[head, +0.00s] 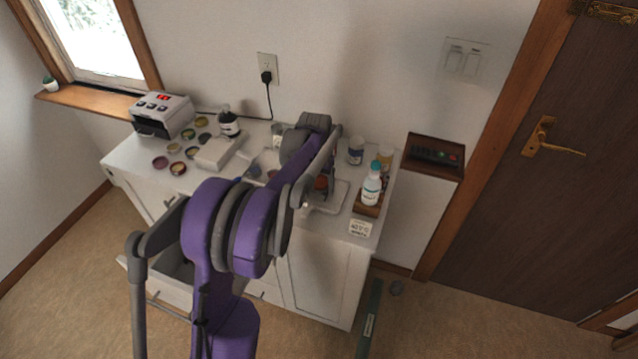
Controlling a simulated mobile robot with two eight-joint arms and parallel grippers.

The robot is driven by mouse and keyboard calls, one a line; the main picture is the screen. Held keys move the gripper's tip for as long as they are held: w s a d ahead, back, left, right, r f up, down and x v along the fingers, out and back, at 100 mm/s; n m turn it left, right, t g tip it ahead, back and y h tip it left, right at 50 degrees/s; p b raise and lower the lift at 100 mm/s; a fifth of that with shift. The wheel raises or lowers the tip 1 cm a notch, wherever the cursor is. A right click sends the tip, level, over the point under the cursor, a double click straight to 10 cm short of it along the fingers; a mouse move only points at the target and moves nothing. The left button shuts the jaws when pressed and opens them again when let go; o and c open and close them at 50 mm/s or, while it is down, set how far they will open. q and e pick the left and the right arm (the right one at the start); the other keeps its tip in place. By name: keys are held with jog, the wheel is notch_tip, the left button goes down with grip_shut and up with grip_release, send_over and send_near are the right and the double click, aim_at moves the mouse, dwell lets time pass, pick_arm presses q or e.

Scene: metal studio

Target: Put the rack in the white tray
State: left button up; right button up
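The white tray (338,202) lies on the counter right of the middle, partly hidden by my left arm. My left gripper (318,178) is over the tray area; its fingertips are mostly hidden, so I cannot tell whether it is open or shut. A reddish-brown item (321,184) shows just below it; I cannot tell if they touch. A dark rack-like object (434,155) with small red and green spots sits on a wooden wall ledge (456,174), right of the tray and apart from it. My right gripper is not in view.
A white bottle (372,186) stands in a small brown holder (366,209) right of the tray. Jars (356,150) stand behind. A white device (162,114), several round dishes (178,168) and a dark bottle (228,124) occupy the counter's left. A drawer (176,271) stands open below.

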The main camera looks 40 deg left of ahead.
pick_arm(q)
jog(key=o, duration=0.3)
notch_tip(320, 180, up, 12)
jog(key=s, duration=0.1)
jog(key=s+d+m+t, duration=0.2)
jog(key=s+d, duration=0.8)
jog(key=d, duration=0.4)
jog(key=s+d+f, duration=0.2)
jog(key=s+d, duration=0.1)
jog(key=s, duration=0.1)
jog(key=s+d+f+m+t, duration=0.1)
jog(key=s+d+f, duration=0.2)
jog(key=s, duration=0.2)
jog(key=s+d+f+t+p, duration=0.1)
jog(key=s+d+f, duration=0.2)
jog(key=s, duration=0.2)
jog(key=shift+d+f+m, duration=0.15)
jog(key=shift+d+m, duration=0.05)
jog(key=shift+m, duration=0.1)
jog(key=shift+w, duration=0.1)
